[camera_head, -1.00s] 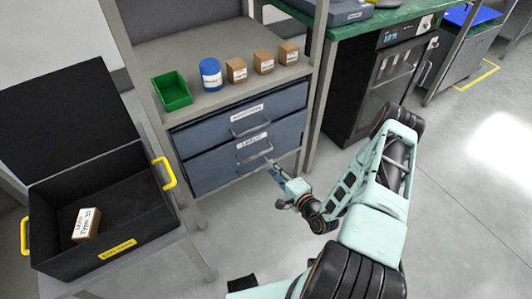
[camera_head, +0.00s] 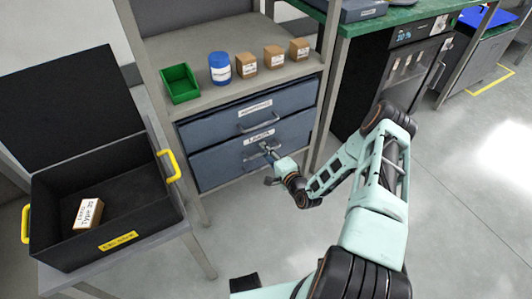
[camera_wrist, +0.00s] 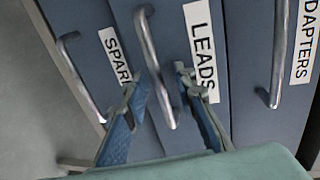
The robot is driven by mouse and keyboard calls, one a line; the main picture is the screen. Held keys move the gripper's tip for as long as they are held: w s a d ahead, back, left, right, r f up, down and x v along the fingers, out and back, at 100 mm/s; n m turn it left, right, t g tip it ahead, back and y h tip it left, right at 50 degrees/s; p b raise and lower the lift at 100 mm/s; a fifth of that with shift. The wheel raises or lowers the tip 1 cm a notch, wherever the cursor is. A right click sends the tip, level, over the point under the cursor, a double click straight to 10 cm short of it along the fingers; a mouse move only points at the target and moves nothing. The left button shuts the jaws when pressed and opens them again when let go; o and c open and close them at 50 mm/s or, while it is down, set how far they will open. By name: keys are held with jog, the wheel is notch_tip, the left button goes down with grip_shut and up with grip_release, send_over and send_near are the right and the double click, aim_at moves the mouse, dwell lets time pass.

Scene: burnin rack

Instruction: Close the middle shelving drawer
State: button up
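The middle drawer, blue-grey and labelled LEADS (camera_head: 223,167), sits below the ADAPTERS drawer (camera_head: 205,127) in the rack. Its face also shows in the wrist view (camera_wrist: 208,125), between SPARES (camera_wrist: 80,20) and ADAPTERS. How far it stands out is hard to tell. Its metal bar handle (camera_wrist: 150,45) runs between the fingers of my gripper (camera_wrist: 155,78). The fingers are apart, one on each side of the handle; contact is not clear. In the head view my gripper (camera_head: 268,151) is at the LEADS handle and partly covers it.
A green bin (camera_head: 180,84), a blue jar (camera_head: 219,68) and several small brown boxes (camera_head: 247,65) stand on the shelf above. An open black crate (camera_head: 135,208) stands at left. A rack post (camera_head: 327,90) is right of the drawers. Floor in front is clear.

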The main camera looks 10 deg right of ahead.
grip_shut()
dwell(0.3)
jog(key=shift+w, duration=0.1)
jog(key=shift+r+x, duration=0.25)
jog(key=shift+x, duration=1)
jog(key=shift+r, duration=0.1)
grip_release()
